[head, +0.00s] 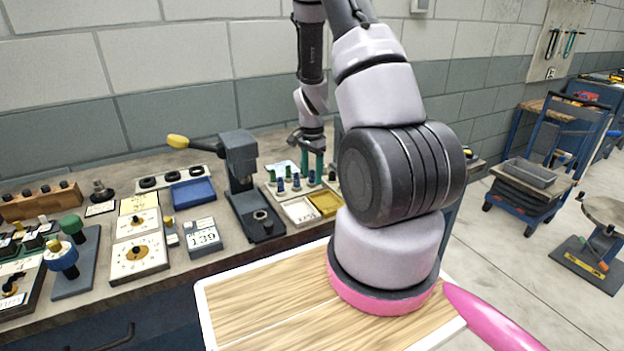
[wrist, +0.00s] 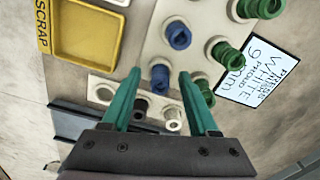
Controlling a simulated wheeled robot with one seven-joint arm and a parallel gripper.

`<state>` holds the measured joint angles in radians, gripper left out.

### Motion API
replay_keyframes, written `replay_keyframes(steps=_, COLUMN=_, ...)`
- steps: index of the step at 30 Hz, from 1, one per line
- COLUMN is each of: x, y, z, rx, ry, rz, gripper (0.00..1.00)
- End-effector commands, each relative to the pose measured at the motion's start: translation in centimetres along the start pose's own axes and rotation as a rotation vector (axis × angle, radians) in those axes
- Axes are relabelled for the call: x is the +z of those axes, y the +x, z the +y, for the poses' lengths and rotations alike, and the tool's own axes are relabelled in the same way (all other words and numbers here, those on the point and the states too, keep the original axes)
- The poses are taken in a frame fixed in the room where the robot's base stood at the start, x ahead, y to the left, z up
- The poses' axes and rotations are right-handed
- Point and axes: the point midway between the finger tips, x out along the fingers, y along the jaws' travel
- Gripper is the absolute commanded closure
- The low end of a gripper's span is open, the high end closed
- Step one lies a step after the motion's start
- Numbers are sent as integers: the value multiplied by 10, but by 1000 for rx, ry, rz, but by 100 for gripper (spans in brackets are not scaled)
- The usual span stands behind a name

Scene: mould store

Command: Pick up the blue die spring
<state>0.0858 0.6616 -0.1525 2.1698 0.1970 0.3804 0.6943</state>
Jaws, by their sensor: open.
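Two blue die springs show in the wrist view, standing on a pale board (wrist: 205,20): a nearer one (wrist: 160,78) and a farther one (wrist: 178,35). My gripper (wrist: 160,73) is open, with its teal fingertips on either side of the nearer blue spring. No grip on it is visible, and I cannot tell how far above it the tips are. In the head view, my gripper (head: 313,166) points down over the spring board, where small blue springs (head: 281,184) stand in a row.
Green springs (wrist: 220,51) stand close to the right finger. A written card (wrist: 259,72) lies right of the board, and a yellow SCRAP tray (wrist: 88,32) left of it. In the head view, a dark lever press (head: 240,160) with a yellow-knobbed handle stands left of my gripper.

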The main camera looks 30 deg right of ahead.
Motion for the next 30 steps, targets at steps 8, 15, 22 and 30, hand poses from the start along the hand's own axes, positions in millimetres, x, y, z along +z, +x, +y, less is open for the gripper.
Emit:
replay_keyframes(steps=8, x=0, y=0, z=0, rx=0, ry=0, rz=0, gripper=100)
replay_keyframes(steps=15, x=0, y=-1, z=0, rx=0, ry=-1, rz=0, gripper=100)
replay_keyframes(steps=22, x=0, y=-22, z=-1, rx=-4, ry=-1, rz=2, gripper=100)
replay_keyframes(steps=30, x=0, y=-76, z=-1, rx=-5, ry=-2, rz=2, gripper=100)
